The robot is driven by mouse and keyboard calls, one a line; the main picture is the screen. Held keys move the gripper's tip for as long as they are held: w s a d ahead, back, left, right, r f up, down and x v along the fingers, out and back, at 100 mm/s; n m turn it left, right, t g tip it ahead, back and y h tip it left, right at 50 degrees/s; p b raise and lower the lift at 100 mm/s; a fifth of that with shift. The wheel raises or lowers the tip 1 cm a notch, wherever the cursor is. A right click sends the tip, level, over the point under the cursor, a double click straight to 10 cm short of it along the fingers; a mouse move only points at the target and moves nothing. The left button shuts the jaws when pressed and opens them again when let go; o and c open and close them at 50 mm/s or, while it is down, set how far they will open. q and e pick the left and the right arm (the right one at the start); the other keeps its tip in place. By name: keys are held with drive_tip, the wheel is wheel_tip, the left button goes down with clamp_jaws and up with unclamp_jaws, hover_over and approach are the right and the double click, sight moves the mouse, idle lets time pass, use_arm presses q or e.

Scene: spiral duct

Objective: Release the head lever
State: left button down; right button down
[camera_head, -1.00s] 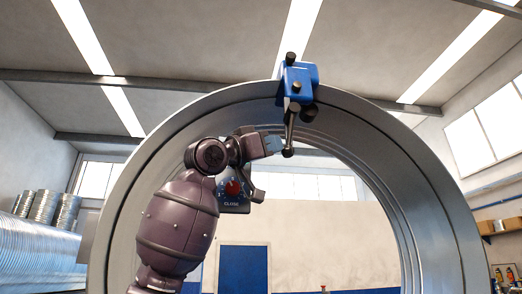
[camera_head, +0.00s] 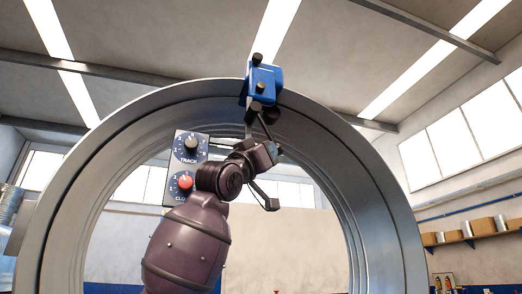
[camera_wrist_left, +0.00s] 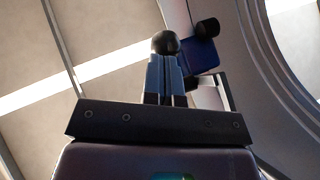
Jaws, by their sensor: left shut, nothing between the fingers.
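The blue head (camera_head: 265,80) is clamped on the top rim of the large grey metal ring, with black knobs on it. A thin grey lever (camera_head: 249,122) hangs below it; my gripper partly hides its lower part. My left gripper (camera_head: 273,150) is shut, just below the head and close to the lever; contact cannot be told. In the left wrist view the closed fingers (camera_wrist_left: 165,80) point up toward a black ball (camera_wrist_left: 165,43), which shows at their tips. The blue head (camera_wrist_left: 201,55) is just right of them there. My right gripper is out of view.
The ring (camera_head: 110,130) arches around my left arm. A control panel (camera_head: 186,165) with a TRACK dial and a red knob stands left of my wrist, inside the ring's outline. The opening right of my wrist is clear. Shelves with boxes (camera_head: 470,230) are far right.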

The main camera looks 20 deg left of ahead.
use_arm(q)
drive_tip(key=shift+w+d+r+n+t+y, duration=0.2)
drive_tip(key=shift+w+d+n+t+y, duration=0.15)
drive_tip(key=shift+n+t, duration=0.3)
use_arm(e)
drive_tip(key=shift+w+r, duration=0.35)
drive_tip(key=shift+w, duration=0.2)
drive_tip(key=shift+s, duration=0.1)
